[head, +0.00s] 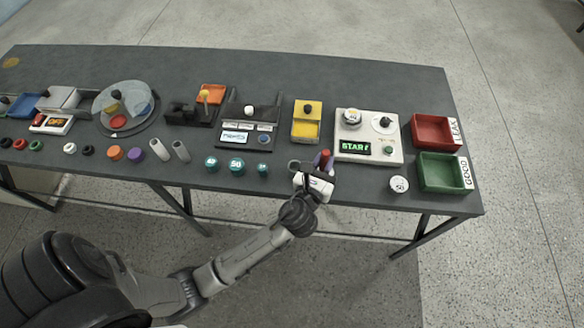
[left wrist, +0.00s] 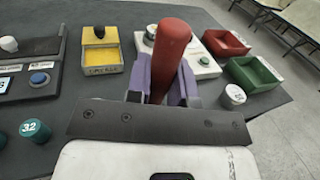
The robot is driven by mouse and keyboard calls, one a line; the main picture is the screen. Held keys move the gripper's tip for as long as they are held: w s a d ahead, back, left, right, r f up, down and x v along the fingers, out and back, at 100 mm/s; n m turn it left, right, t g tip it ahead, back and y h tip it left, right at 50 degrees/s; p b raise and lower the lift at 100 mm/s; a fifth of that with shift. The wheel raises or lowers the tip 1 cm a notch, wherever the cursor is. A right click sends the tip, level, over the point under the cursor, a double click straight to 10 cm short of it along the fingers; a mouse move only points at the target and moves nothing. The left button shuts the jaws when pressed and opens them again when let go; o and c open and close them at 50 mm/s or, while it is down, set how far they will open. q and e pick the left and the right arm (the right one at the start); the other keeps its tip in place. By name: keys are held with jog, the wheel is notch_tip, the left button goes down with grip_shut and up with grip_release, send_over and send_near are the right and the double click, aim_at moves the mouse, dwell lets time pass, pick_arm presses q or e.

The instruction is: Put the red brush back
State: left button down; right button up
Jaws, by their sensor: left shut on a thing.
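The red brush shows as a thick red cylinder (left wrist: 172,52), standing roughly upright and leaning a little. In the head view its red top (head: 325,154) shows near the front edge of the table. My left gripper (left wrist: 162,85) has its purple fingers shut on the red brush, one on each side. In the head view my left gripper (head: 320,165) is over the front edge of the table, left of the white START panel. The lower end of the brush is hidden behind the gripper. My right gripper is in neither view.
A white panel (head: 368,157) with a START display stands right of the gripper, with a white cap (head: 399,184) before it. Red (head: 432,122) and green (head: 432,160) trays are at the right end. A yellow box (head: 305,133) and teal weights (head: 236,169) are to the left.

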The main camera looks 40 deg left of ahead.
pick_arm(q)
jog(key=b, duration=0.2)
send_over(295, 162)
jog(key=s+d, duration=0.1)
jog(key=d, duration=0.1)
notch_tip(295, 162, down, 6)
jog(key=shift+s+a+f+b, duration=0.15)
jog(key=shift+f+b, duration=0.6)
jog(key=shift+f, duration=0.4)
jog(key=shift+s+a+f+b, duration=0.15)
jog(key=shift+f+b, duration=0.6)
jog(key=shift+f, duration=0.4)
jog(key=shift+r, duration=0.1)
jog(key=c, duration=1)
grip_release()
